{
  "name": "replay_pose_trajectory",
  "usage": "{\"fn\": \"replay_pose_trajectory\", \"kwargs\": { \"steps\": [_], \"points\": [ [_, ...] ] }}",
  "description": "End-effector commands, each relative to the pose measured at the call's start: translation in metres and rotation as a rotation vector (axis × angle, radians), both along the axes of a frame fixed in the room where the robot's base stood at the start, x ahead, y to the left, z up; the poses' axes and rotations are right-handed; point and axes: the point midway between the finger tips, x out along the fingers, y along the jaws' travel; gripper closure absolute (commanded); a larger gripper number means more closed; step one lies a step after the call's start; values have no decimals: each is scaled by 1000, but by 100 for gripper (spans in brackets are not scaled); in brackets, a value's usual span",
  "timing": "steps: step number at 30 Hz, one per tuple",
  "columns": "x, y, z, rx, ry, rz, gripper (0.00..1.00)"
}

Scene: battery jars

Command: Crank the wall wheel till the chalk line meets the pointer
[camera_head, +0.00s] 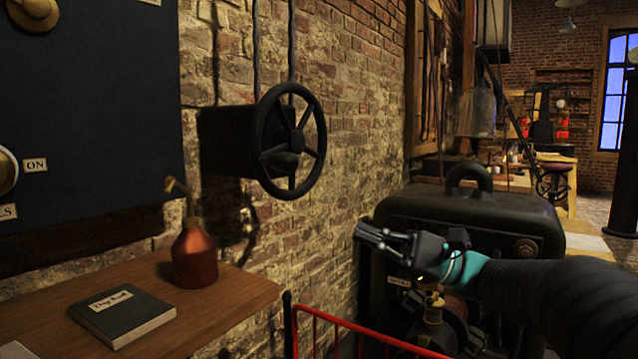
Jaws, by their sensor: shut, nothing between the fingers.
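The black spoked wall wheel (317,140) stands out from the brick wall on a dark box mount (226,138), left of the picture's middle. A dark knob or hub shows in its lower middle. I cannot make out a chalk line or a pointer on or near it. My gripper (366,233) is shut and empty, to the right of the wheel and lower in the picture. It is apart from the wheel and points left, with the arm reaching in from the lower right.
A wooden shelf (236,291) at lower left bears a copper oil can (193,256) and a dark book (119,314). A red rail (352,324) crosses the bottom. A large black machine (460,207) stands behind my gripper. A dark panel (90,100) hangs at left.

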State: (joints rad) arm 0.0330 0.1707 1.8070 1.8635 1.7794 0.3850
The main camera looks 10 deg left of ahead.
Motion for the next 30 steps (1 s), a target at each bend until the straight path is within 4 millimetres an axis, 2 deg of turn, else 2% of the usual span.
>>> {"fn": "replay_pose_trajectory", "kwargs": {
  "steps": [3, 8, 14, 24, 30],
  "points": [
    [14, -8, 12, 84, 9, 4, 100],
    [18, -5, 20, 118, 11, 7, 100],
    [16, 21, 34, 118, 10, 10, 100],
    [13, 78, 62, 115, 10, 9, 100],
    [-1, 89, 82, 115, 9, 7, 100]
  ]
}}
